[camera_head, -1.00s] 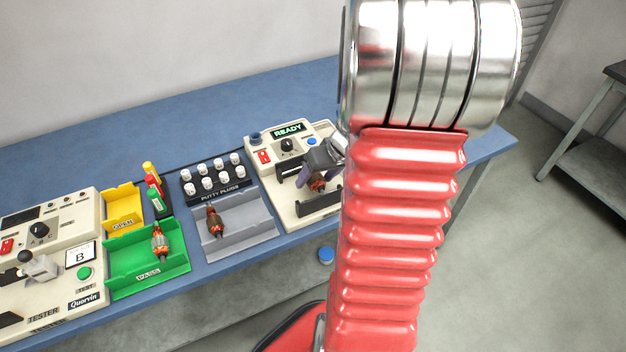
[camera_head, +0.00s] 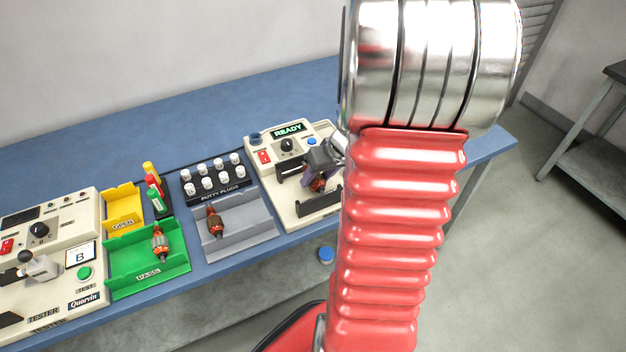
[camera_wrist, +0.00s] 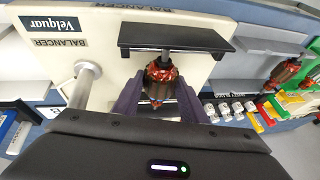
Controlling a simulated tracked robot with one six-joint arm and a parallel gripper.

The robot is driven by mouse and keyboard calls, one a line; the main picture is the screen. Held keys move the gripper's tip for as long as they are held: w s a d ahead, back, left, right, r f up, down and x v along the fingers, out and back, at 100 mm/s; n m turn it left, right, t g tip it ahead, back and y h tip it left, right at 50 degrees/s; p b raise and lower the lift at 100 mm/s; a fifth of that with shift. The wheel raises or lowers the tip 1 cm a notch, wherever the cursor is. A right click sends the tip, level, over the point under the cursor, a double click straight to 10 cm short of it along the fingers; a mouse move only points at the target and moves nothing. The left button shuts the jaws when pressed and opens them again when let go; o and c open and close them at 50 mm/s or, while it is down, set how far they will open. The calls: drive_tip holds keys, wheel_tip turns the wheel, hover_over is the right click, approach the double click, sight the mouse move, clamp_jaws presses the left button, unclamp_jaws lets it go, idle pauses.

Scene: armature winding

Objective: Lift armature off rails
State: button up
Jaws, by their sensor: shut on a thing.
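The armature (camera_wrist: 160,84), with copper windings and a dark shaft, is between the purple fingers of my gripper (camera_wrist: 160,102) in the wrist view. My gripper is shut on it. In the head view the armature (camera_head: 318,185) shows small and partly hidden below my gripper (camera_head: 318,168). It is over the balancer (camera_head: 290,215), between the two black rails (camera_head: 318,203). In the wrist view the shaft end overlaps a rail (camera_wrist: 176,38); I cannot tell whether it touches. The balancer's display reads READY.
Left of the balancer a grey tray (camera_head: 258,224) holds another armature (camera_head: 214,221), with putty plugs (camera_head: 210,176) behind it. A green PASS bin (camera_head: 120,268) holds another armature (camera_head: 160,243). A yellow bin (camera_head: 122,205) and the tester (camera_head: 45,300) stand further left.

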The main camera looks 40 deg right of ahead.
drive_tip(key=shift+c, duration=0.7)
drive_tip(key=shift+r, duration=0.1)
wheel_tip(320, 180, up, 10)
drive_tip(key=shift+f, duration=0.1)
idle(0.5)
